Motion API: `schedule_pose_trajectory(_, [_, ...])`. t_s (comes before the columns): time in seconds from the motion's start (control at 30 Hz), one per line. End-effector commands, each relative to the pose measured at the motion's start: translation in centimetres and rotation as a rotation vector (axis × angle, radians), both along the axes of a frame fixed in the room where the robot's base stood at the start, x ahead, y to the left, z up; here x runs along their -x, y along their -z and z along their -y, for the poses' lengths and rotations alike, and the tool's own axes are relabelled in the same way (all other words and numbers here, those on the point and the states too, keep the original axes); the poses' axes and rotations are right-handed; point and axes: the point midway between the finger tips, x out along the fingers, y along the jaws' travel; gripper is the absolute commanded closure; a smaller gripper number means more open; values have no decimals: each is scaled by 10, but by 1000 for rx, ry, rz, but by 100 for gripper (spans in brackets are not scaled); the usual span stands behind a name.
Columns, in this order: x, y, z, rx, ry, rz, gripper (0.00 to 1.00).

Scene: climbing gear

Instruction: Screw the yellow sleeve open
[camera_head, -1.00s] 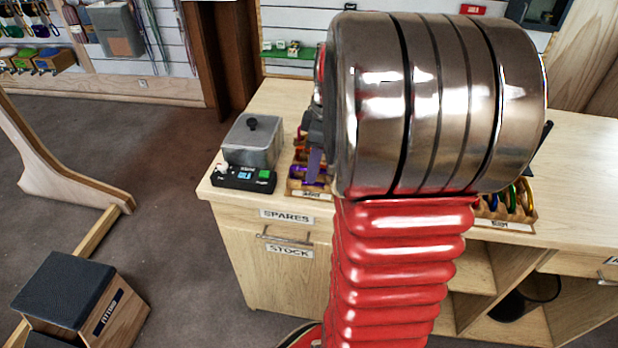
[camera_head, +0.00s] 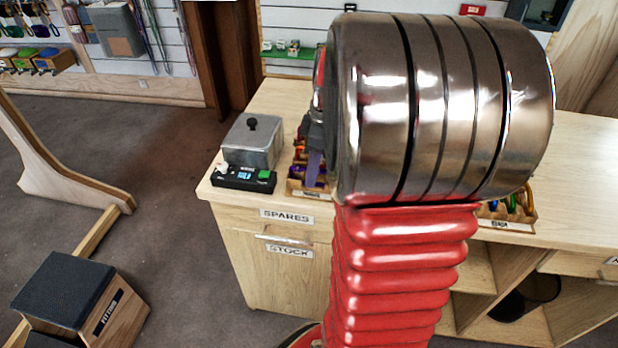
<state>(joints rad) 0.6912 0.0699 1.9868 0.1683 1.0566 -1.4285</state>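My gripper (camera_head: 314,160) shows only in part at the left edge of my large metal arm link, above a wooden tray (camera_head: 308,194) of coloured carabiners on the bench. My arm hides most of the gripper, so its opening and anything in it cannot be made out. Purple and orange pieces show in the tray beside the visible finger. I cannot make out a yellow sleeve; the area around the gripper is largely covered by my arm.
A grey box with a black knob (camera_head: 252,145) stands behind a small black device (camera_head: 243,178) at the bench's left end. Another carabiner tray (camera_head: 512,222) lies right of my arm. The bench top (camera_head: 285,105) is bare behind the grey box.

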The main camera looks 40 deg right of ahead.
Motion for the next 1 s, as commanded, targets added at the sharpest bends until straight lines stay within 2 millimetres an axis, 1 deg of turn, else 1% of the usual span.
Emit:
schedule_pose_trajectory(0.8, [1,21,-1,-2,0,-3,66])
schedule_pose_trajectory(1.0, [1,24,-1,-2,0,-3,66])
